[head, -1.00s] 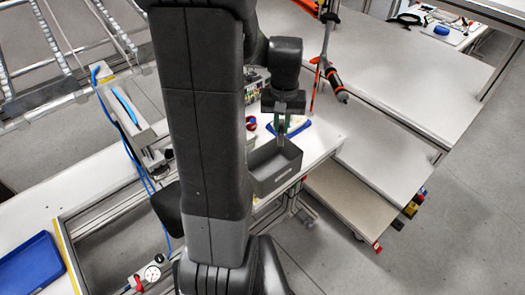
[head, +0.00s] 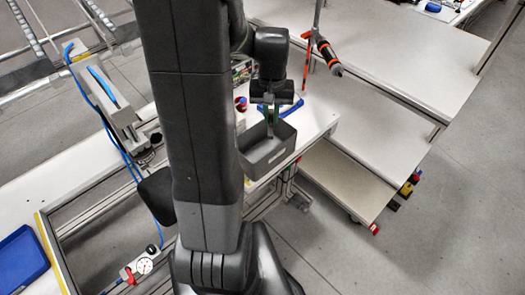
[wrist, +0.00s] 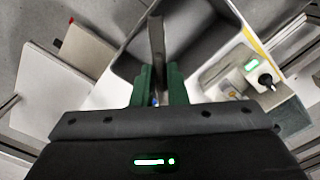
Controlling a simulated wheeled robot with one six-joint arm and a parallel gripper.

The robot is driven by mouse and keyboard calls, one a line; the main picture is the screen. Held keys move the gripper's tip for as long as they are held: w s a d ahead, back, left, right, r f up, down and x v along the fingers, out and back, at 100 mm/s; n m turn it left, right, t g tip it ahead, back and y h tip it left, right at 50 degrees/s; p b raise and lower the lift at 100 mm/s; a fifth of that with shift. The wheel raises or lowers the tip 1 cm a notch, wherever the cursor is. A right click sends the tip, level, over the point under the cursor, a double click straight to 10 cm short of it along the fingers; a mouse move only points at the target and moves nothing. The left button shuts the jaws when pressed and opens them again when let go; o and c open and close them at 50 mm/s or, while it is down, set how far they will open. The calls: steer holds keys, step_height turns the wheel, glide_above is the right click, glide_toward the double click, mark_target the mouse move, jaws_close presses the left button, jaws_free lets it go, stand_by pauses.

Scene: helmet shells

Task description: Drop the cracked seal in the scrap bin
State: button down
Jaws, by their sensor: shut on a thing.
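My gripper (head: 270,118) is above the grey open-topped scrap bin (head: 270,162), pointing down at it. In the wrist view, my gripper's green fingers (wrist: 157,88) are shut on a thin grey strip, the seal (wrist: 157,42). The seal sticks out beyond the fingertips over the bin (wrist: 205,28), whose inside shows around it. In the head view the seal is small and hard to tell from the fingers. I cannot make out the crack. The bin's floor is partly hidden by the gripper and seal.
The bin stands at the end of a white bench (head: 312,118). A blue-edged item (head: 293,107) and a red item (head: 240,103) lie behind it. An orange-and-black tool (head: 328,55) hangs to the right. A blue tray (head: 20,258) sits at far left.

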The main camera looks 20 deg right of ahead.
steer(key=c, duration=1.4)
jaws_free()
steer(key=shift+o, duration=0.2)
step_height(320, 180, up, 14)
steer(key=shift+b, duration=0.3)
steer(key=shift+f, duration=0.1)
step_height(320, 180, down, 13)
steer(key=shift+f+p, duration=0.2)
steer(key=shift+p, duration=0.4)
steer(key=shift+r+p, duration=1.2)
steer(key=shift+r, duration=0.55)
